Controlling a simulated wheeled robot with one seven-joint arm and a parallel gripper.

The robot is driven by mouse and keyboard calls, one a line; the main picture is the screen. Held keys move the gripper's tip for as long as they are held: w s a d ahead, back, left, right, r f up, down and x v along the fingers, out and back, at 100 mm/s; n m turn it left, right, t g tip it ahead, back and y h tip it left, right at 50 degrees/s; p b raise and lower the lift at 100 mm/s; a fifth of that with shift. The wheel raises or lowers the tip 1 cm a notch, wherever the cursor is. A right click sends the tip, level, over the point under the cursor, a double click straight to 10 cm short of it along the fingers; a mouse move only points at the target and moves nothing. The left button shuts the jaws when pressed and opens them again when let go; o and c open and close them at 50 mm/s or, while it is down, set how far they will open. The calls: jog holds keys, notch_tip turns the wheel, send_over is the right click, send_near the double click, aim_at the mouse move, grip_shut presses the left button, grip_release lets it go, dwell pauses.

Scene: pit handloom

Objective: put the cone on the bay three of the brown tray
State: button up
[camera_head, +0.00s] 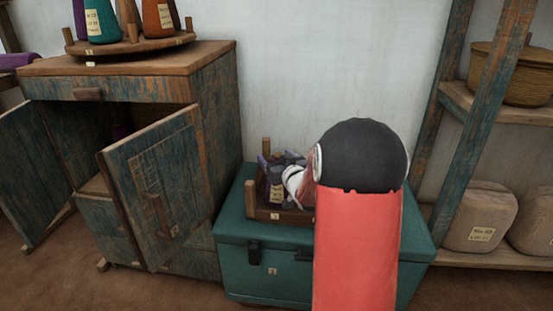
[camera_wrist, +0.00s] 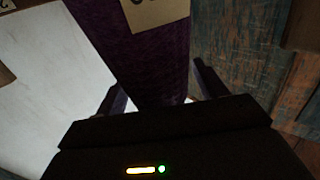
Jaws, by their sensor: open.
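The brown tray (camera_head: 290,216), a wooden base with short upright posts, sits on top of the teal chest. My gripper (camera_head: 276,168) is over the tray, partly hidden by my arm. A dark purple cone with a pale label stands at the tray between or just below the fingers; the wrist view shows this cone (camera_wrist: 150,60) close up. In that view my gripper (camera_wrist: 160,88) is open, with one finger on each side of the cone. I cannot tell whether the fingers touch it. The bay numbers and the tray's right part are hidden.
The teal chest (camera_head: 262,277) stands between a worn cabinet (camera_head: 218,130) with open doors (camera_head: 160,195) and a wooden shelf rack (camera_head: 480,110). A round wooden stand (camera_head: 150,43) with several coloured cones is on the cabinet. A basket (camera_head: 512,72) and wrapped bundles (camera_head: 480,215) fill the rack.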

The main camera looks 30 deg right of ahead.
jog(key=shift+r, duration=0.2)
jog(key=s, duration=1.2)
jog(key=s+a+g, duration=0.6)
jog(key=s+a, duration=0.3)
jog(key=s, duration=0.3)
jog(key=s+a+r+g, duration=0.1)
jog(key=s+a+g, duration=0.4)
jog(key=s+a, duration=0.4)
jog(key=s, duration=0.3)
jog(key=shift+a+g+y, duration=0.25)
jog(key=shift+g+y, duration=0.05)
jog(key=shift+g, duration=0.1)
jog(key=shift+r, duration=0.1)
notch_tip(320, 180, up, 4)
jog(key=p, duration=0.3)
jog(key=shift+p, duration=0.4)
